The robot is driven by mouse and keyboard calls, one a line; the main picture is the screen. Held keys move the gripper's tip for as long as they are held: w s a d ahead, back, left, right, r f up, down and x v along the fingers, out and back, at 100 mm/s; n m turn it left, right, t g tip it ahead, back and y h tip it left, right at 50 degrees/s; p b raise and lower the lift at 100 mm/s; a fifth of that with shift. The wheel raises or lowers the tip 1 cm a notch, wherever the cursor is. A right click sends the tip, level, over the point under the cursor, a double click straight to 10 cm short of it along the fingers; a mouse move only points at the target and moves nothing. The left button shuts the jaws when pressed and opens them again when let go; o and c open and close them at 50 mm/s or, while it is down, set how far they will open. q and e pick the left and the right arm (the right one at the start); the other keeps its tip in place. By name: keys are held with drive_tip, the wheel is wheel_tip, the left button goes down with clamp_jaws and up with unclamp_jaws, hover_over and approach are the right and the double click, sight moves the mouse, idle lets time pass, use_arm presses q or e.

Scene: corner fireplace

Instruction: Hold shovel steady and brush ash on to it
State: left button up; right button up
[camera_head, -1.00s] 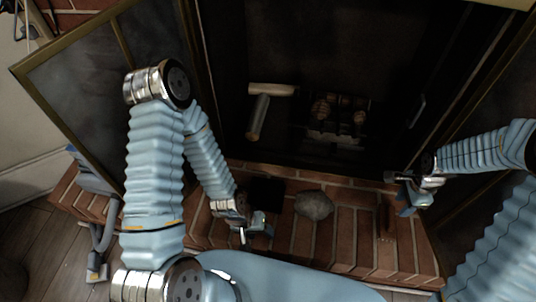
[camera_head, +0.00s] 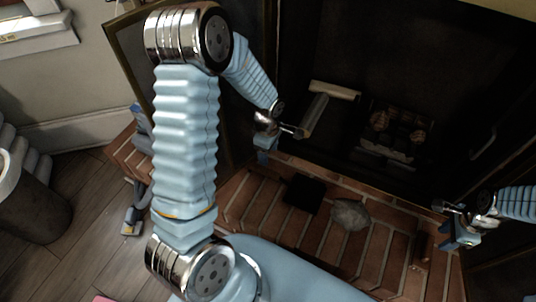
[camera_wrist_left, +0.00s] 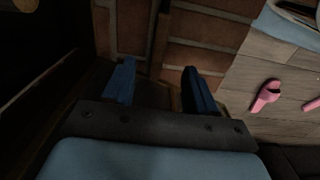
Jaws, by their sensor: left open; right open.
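A flat black square (camera_head: 303,194), which looks like the shovel's pan, lies on the brick hearth; its handle is not clear. A grey, lumpy ash pile (camera_head: 350,213) lies just right of it. A small brown upright thing (camera_head: 422,243), perhaps the brush, stands further right. My left gripper (camera_head: 281,144) is open in front of the firebox, beyond the black square. In the left wrist view its blue fingers (camera_wrist_left: 158,85) are apart, with a thin dark bar beyond them that I cannot identify. My right gripper (camera_head: 450,222) is open near the brown thing.
The brick hearth (camera_head: 250,215) is mostly clear. A log (camera_head: 315,114) and a grate (camera_head: 388,150) are in the dark firebox. A grey bin (camera_head: 35,205) stands left on the wooden floor. A pink slipper (camera_wrist_left: 266,95) lies on the floor.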

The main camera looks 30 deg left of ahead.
sight(268, 171)
use_arm(q)
wheel_tip(268, 171, down, 14)
drive_tip(key=shift+r, duration=0.2)
idle(0.4)
clamp_jaws()
